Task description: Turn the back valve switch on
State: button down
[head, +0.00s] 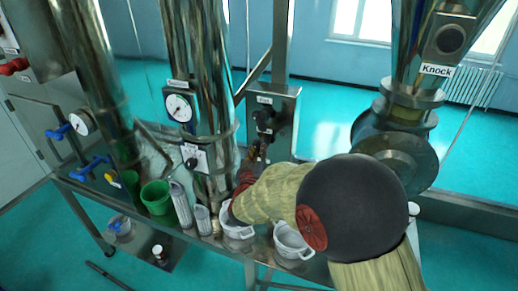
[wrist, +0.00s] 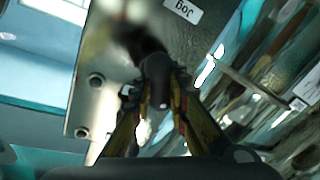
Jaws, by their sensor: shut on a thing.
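A steel box (head: 285,108) with a small label stands on a post behind the table in the head view. A black switch (head: 265,117) sticks out of its front. My gripper (head: 258,155) reaches up to the box from below, and my arm covers part of the area. In the wrist view, the two yellow-and-black fingers of my gripper (wrist: 160,105) are closed around the black switch handle (wrist: 156,68). The box plate (wrist: 112,75) with a tilted label lies behind it. I cannot tell from the labels whether this is the back valve switch.
Blue valve handles (head: 88,168) and a yellow one (head: 112,179) sit at the left. A green cup (head: 156,197), metal cylinders (head: 181,205) and white pots (head: 291,243) stand on the table near my arm. Steel columns (head: 205,90) rise left of the box.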

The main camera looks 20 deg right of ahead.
jog(key=shift+f+m+b, duration=0.15)
jog(key=shift+m+b, duration=0.15)
jog(key=shift+b, duration=0.5)
jog(key=shift+f+m+b, duration=0.15)
jog(key=shift+m+b, duration=0.35)
jog(key=shift+b, duration=0.7)
jog(key=m+h+b, duration=0.1)
jog(key=m+b, duration=0.3)
jog(key=b, duration=0.4)
jog(key=shift+f+t, duration=0.1)
jog(key=shift+t, duration=0.3)
jog(key=m+h+b, duration=0.1)
jog(key=m+b, duration=0.4)
jog(key=b, duration=0.1)
jog(key=shift+s+b, duration=0.1)
jog(key=shift+b, duration=0.3)
jog(key=shift+d+r+m+h+b, duration=0.1)
jog(key=shift+r+m+h+b, duration=0.1)
jog(key=shift+m+b, duration=0.4)
jog(key=shift+r+m+h+b, duration=0.1)
jog(key=shift+m+h+b, duration=0.1)
jog(key=shift+m+b, duration=0.6)
jog(key=shift+b, duration=0.05)
jog(key=c, duration=1.7)
grip_release()
jog(key=shift+r, duration=0.1)
